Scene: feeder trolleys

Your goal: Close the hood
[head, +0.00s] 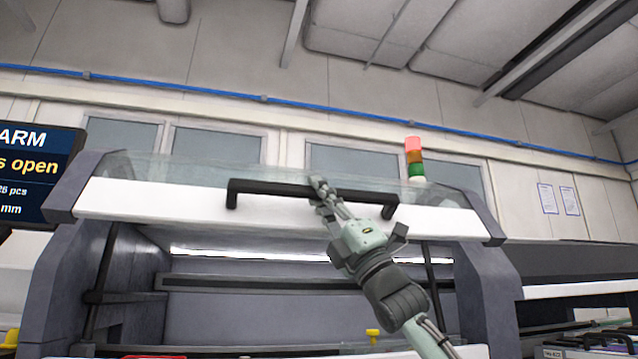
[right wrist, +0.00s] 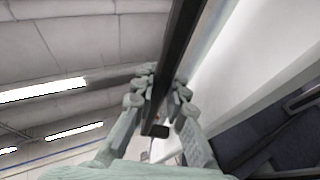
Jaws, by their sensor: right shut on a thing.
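The hood (head: 140,203) of the grey machine is raised, with its white front edge high above the opening. A black bar handle (head: 270,187) runs along that edge. My right gripper (head: 322,190) is at the middle of the handle and shut on it. In the right wrist view, the fingers of my right gripper (right wrist: 160,95) lie on both sides of the black handle (right wrist: 182,40). The white hood edge (right wrist: 240,65) is beside it at the right. My left gripper is not in view.
A screen (head: 30,165) at the left reads "ARM" and "s open". A red, orange and green signal light (head: 415,160) stands behind the hood at the right. Below the hood, the machine's bay (head: 260,275) is open and lit. Grey side frames (head: 485,290) flank it.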

